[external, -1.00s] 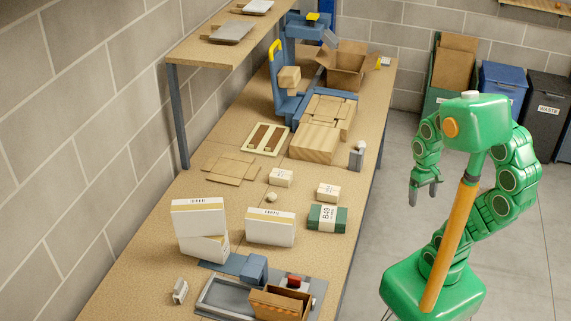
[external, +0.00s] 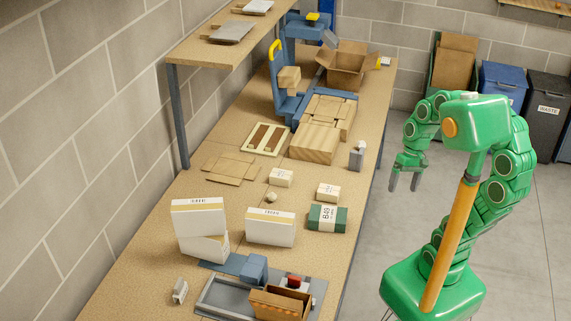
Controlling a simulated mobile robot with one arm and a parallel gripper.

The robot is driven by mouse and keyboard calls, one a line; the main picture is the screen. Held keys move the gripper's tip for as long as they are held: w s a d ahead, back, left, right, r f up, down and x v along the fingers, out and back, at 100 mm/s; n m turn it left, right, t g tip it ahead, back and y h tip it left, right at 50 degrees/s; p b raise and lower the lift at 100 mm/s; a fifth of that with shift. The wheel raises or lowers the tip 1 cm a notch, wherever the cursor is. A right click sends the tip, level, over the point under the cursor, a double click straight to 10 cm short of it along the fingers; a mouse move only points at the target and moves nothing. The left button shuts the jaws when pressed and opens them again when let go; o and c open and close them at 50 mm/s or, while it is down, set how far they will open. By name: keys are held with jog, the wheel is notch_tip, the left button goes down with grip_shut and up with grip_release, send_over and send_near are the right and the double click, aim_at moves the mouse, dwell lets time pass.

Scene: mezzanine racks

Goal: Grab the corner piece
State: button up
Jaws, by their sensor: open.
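I cannot tell for sure which thing is the corner piece. A small cream-coloured angular piece (external: 271,197) lies on the bench near the small white boxes. A small pale grey-white piece (external: 180,291) lies near the bench's front left; its details are too small to read. My gripper (external: 404,185) is open and empty, fingers pointing down, over the floor to the right of the bench (external: 160,222). It is well apart from both pieces.
White boxes (external: 270,228), a green-and-white box (external: 327,218) and two small white boxes (external: 281,177) stand mid-bench. Wooden blocks (external: 316,143) and an open carton (external: 347,65) are farther back. A grey tray holding a brown carton (external: 280,303) is in front. A shelf (external: 226,45) overhangs the left side.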

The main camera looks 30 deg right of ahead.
jog(key=w+a+r+m+t+y, duration=0.25)
jog(key=w+m+y, duration=0.2)
jog(key=w, duration=0.45)
jog(key=w+a+r+m+t+y, duration=0.1)
jog(key=w+a+m+y, duration=0.3)
jog(key=w, duration=0.4)
jog(key=w+d+m+t+y, duration=0.2)
jog(key=w+d+m+t, duration=0.6)
jog(key=w+d+m, duration=0.6)
jog(key=w+d+f+m+t+h, duration=0.25)
jog(key=w+d+t, duration=0.2)
jog(key=d, duration=0.25)
jog(key=m, duration=0.1)
send_near(352, 156)
jog(key=shift+g+y, duration=0.4)
jog(key=w, duration=0.1)
jog(key=w+d+f, duration=0.1)
jog(key=w, duration=0.1)
jog(key=w+f, duration=0.1)
jog(key=shift+w+d+f, duration=0.1)
jog(key=shift+w+d, duration=0.05)
jog(key=shift+w, duration=0.1)
jog(key=shift+s+a+x, duration=0.1)
jog(key=shift+x, duration=1.35)
jog(key=shift+s+a+x, duration=0.1)
jog(key=shift+a+x, duration=0.05)
jog(key=shift+x, duration=2.3)
jog(key=shift+d, duration=0.1)
